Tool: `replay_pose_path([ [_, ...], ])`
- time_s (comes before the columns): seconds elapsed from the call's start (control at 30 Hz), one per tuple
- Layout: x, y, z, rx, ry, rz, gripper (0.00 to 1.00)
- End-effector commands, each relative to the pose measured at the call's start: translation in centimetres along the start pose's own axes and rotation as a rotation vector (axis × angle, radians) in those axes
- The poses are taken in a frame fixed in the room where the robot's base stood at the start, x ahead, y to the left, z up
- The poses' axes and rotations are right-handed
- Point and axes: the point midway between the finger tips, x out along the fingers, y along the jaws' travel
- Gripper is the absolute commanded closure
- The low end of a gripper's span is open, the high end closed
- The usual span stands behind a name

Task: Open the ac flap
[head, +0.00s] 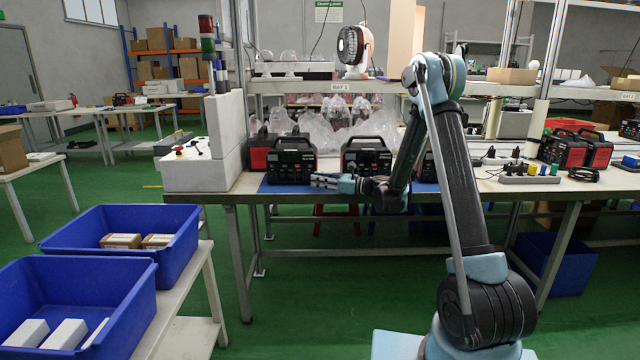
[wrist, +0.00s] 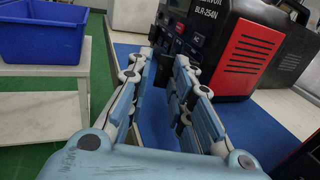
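A black and red power station (head: 291,160) stands on a blue mat at the left of the workbench. In the wrist view its dark front panel (wrist: 203,25) and red side (wrist: 250,52) rise at the upper right. My gripper (head: 322,181) is low in front of this station's lower right corner. In the wrist view its two fingers (wrist: 163,62) are spread, with blue mat showing between them and no object held. The right finger is close to the front panel; I cannot tell whether it touches. I cannot make out the AC flap clearly; the right finger hides part of the lower front.
A second power station (head: 366,156) stands just right, partly behind my arm. A white block wall (head: 226,135) bounds the left. Blue bins (head: 130,240) stand on a low table at front left. A bench shelf (head: 300,87) runs above.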

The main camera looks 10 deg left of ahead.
Motion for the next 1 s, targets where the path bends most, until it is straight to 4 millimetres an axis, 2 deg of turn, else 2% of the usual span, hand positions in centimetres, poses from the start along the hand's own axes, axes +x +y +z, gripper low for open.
replay_pose_path([
  [0.27,0.0,0.0,0.0,0.000,0.000,0.000,0.76],
  [0.43,-1.0,0.0,0.0,0.000,0.000,-0.002,0.76],
  [0.57,-3.0,-0.1,0.0,0.000,0.000,-0.003,0.76],
  [0.8,-7.7,-0.1,-0.1,0.001,0.000,-0.004,0.76],
  [1.0,-10.6,-0.1,-0.1,0.001,0.000,-0.002,0.76],
])
